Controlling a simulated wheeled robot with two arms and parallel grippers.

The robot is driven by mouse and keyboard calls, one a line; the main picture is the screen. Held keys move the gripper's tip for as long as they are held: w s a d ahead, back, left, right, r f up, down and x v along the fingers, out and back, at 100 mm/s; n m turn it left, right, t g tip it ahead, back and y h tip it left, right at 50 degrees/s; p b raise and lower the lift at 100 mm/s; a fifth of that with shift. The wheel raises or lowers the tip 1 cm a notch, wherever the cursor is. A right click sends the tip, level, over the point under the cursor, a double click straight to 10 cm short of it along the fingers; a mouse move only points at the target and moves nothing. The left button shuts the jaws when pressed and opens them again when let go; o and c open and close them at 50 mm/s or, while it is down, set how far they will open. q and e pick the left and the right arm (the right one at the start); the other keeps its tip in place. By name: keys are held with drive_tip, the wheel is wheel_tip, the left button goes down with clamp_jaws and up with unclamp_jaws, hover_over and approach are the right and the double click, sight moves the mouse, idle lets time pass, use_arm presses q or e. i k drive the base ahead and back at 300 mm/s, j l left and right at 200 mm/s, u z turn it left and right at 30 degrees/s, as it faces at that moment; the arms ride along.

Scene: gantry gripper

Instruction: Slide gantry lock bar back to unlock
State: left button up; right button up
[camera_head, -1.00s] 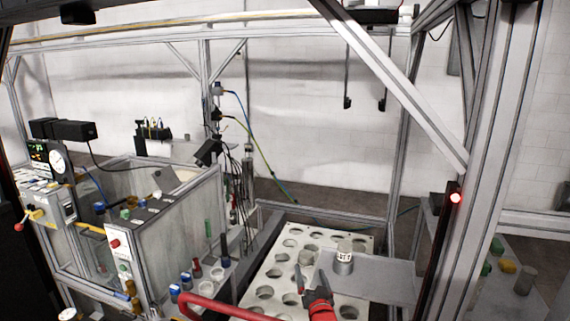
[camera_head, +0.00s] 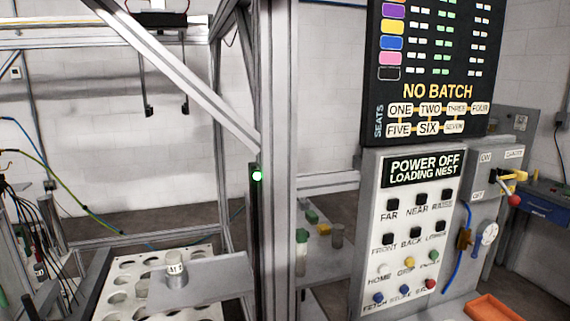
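The gantry frame of grey metal profiles (camera_head: 278,150) stands left of centre, with a diagonal brace (camera_head: 185,75) at its upper left. A small lamp (camera_head: 257,176) on the dark strip beside its upright is lit green. I cannot make out a lock bar for certain. A perforated white plate (camera_head: 118,262) lies inside the frame at lower left. A labelled cylinder (camera_head: 176,269) stands over the plate's area, near a flat grey panel (camera_head: 205,283). Neither of my grippers is in view.
A control panel (camera_head: 372,215) with several buttons reads "POWER OFF, LOADING NEST". A black display (camera_head: 440,55) above it reads "NO BATCH". A switch box (camera_head: 480,180) with a yellow lever and red knob is at right. An orange tray (camera_head: 494,307) is at lower right.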

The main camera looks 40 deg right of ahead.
sight(519, 176)
drive_tip(key=z, duration=2.3)
